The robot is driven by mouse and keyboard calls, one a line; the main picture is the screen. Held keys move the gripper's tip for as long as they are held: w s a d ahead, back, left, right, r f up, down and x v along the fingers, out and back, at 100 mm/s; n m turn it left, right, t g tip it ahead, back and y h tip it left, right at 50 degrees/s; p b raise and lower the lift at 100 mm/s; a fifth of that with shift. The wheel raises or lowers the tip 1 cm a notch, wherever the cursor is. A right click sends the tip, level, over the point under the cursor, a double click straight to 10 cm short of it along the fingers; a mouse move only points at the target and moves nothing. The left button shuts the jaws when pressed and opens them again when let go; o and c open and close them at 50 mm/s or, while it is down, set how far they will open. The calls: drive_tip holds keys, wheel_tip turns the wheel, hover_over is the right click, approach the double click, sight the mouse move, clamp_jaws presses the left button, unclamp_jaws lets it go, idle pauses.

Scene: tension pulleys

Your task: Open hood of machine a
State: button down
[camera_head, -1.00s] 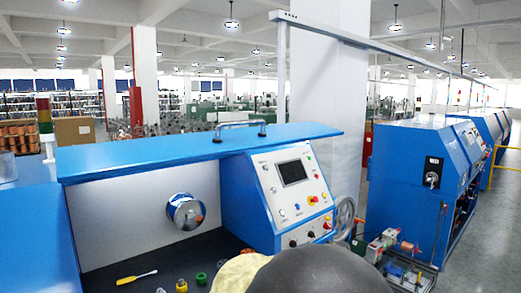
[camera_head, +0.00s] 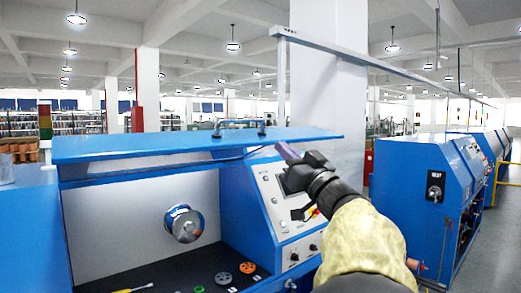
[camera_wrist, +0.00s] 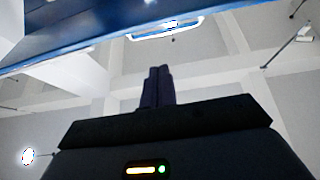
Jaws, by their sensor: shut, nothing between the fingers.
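The hood of the near blue machine is a long blue panel (camera_head: 170,148) across its top, with a silver bar handle (camera_head: 238,122). It appears slightly raised, with a gap between it and the blue frame below. My gripper (camera_head: 285,151) is shut and empty, its fingertips close to the hood's front edge at the right end, right of and below the handle. I cannot tell whether they touch the hood. In the wrist view, the closed fingers (camera_wrist: 158,85) point up towards the handle (camera_wrist: 166,30) and the hood's blue edge (camera_wrist: 70,32), apart from both in the picture.
The machine's sloped control panel (camera_head: 288,195) stands under my forearm. A silver spool (camera_head: 183,223) sits on the inner wall, with small wheels (camera_head: 223,278) on the dark bed below. A white pillar (camera_head: 327,100) stands behind. Another blue machine (camera_head: 412,190) stands at right.

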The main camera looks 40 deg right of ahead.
sight(260, 142)
drive_tip(key=shift+s+a+r+n+y, duration=0.15)
drive_tip(key=shift+s+r+n+y, duration=0.25)
drive_tip(key=shift+s+n+y, duration=0.15)
drive_tip(key=shift+w+r, duration=0.1)
drive_tip(key=shift+w, duration=0.05)
drive_tip(key=d+p+x, duration=0.1)
drive_tip(key=p+x, duration=0.4)
drive_tip(key=x, duration=0.4)
drive_tip(key=f, duration=0.1)
drive_tip(key=w+f, duration=0.1)
drive_tip(key=a+f, duration=0.1)
drive_tip(key=shift+w+f, duration=0.25)
drive_tip(key=shift+f, duration=0.1)
